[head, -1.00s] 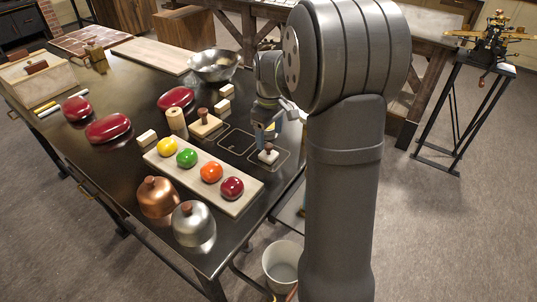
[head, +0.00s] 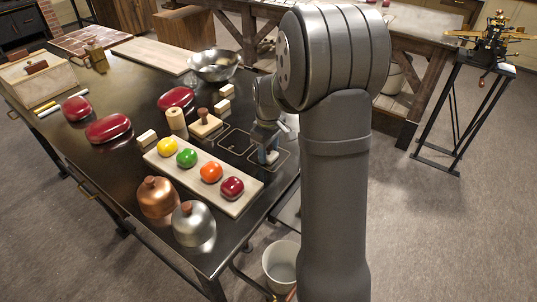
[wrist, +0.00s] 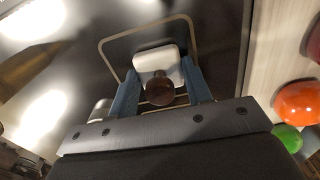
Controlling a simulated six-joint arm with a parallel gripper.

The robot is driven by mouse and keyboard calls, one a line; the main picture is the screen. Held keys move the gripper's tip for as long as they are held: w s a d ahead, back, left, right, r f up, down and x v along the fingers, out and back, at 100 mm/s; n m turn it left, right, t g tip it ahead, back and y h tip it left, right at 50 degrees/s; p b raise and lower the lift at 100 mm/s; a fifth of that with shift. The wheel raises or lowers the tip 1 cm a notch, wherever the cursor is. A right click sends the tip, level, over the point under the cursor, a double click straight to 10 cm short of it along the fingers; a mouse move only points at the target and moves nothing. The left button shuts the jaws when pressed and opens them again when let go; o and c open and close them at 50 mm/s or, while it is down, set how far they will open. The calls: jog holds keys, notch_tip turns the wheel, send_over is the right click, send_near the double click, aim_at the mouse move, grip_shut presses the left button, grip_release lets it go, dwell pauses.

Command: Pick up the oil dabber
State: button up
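The oil dabber, a small white pad with a round brown knob, sits inside an outlined square on the dark table. In the wrist view its white pad (wrist: 158,62) and knob (wrist: 160,90) show between the two blue fingers of my gripper (wrist: 161,92). The fingers are open, one on each side of the knob, with gaps visible on both sides. In the head view my gripper (head: 266,153) points down over the dabber and mostly hides it.
A pale board (head: 205,178) with yellow, green, orange and dark red balls lies just left of the gripper. A wooden block with a knob (head: 205,122) and a metal bowl (head: 214,66) stand farther back. Copper (head: 158,198) and silver (head: 193,224) domes stand near the front edge.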

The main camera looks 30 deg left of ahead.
aim_at(271, 146)
jog(key=c, duration=0.3)
jog(key=shift+r, duration=0.15)
jog(key=shift+r, duration=0.35)
jog(key=r, duration=0.3)
jog(key=shift+w+d+r, duration=0.1)
jog(key=shift+d+r, duration=0.2)
jog(key=shift+r, duration=0.05)
jog(key=d+r, duration=0.2)
jog(key=d, duration=0.1)
jog(key=w+d+r, duration=0.1)
jog(key=d+r, duration=0.1)
jog(key=d, duration=0.2)
jog(key=w+d+r, duration=0.1)
jog(key=d+r, duration=0.1)
jog(key=d, duration=0.1)
jog(key=shift+w+d+r, duration=0.15)
jog(key=shift+w+d, duration=0.05)
jog(key=shift+d, duration=0.2)
jog(key=o, duration=0.3)
jog(key=shift+c, duration=1.1)
